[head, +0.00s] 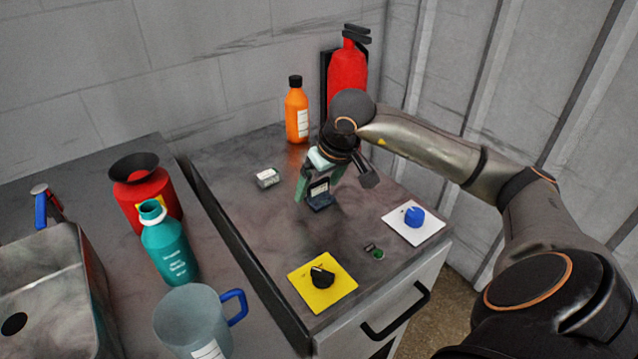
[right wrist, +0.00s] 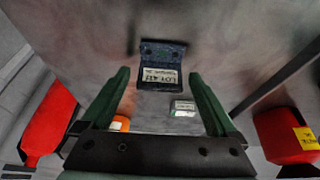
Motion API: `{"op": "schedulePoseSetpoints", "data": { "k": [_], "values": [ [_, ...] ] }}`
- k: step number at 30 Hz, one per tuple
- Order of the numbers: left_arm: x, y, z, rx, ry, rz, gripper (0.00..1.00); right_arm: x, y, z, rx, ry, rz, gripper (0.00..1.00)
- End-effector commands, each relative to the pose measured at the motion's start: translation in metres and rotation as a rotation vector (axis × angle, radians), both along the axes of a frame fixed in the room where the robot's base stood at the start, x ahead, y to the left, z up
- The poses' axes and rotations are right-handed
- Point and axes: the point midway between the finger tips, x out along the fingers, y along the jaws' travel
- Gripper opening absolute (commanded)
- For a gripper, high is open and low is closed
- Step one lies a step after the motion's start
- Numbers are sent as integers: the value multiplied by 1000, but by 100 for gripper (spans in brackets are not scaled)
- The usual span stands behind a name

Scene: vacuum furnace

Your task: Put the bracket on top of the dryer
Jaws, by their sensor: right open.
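The bracket is a small dark blue L-shaped piece with a white lot label (head: 320,200). It appears to stand on the grey top of the low cabinet with dials, which looks like the dryer (head: 225,165). My right gripper (head: 319,184) points down at the bracket, open, with its green fingers either side of it. In the right wrist view the bracket (right wrist: 163,52) shows between and just beyond the fingertips (right wrist: 158,74), with a visible gap on each side. My left gripper is not in view.
A small white-labelled box (head: 267,178) lies left of the bracket. An orange bottle (head: 297,115) and a red extinguisher (head: 347,80) stand behind. A yellow dial plate (head: 335,293) and white dial plate (head: 398,226) are in front. A teal bottle (head: 170,250) and mug (head: 190,322) stand left.

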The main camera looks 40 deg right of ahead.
Motion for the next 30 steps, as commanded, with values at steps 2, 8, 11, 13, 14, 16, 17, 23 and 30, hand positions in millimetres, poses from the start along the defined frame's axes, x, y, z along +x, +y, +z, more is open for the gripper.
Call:
{"op": "schedulePoseSetpoints", "data": {
  "k": [2,8,11,13,14,16,17,23,30],
  "values": [
    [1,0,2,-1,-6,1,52,-3,0,11,-2,-4,-1,95],
    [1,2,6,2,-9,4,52,-19,1,51,-4,-6,0,95],
    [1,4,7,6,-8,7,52,-27,3,71,-3,-7,0,95],
    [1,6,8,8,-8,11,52,-32,3,83,-2,-5,-1,95],
    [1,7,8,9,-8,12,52,-34,4,88,-2,-5,1,95],
    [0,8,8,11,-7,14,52,-39,4,97,-2,-4,1,95],
    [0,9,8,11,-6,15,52,-40,5,101,-1,-4,1,95],
    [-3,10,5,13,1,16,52,-45,5,111,0,-1,0,95],
    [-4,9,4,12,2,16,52,-46,5,111,0,-1,0,95]
  ]
}}
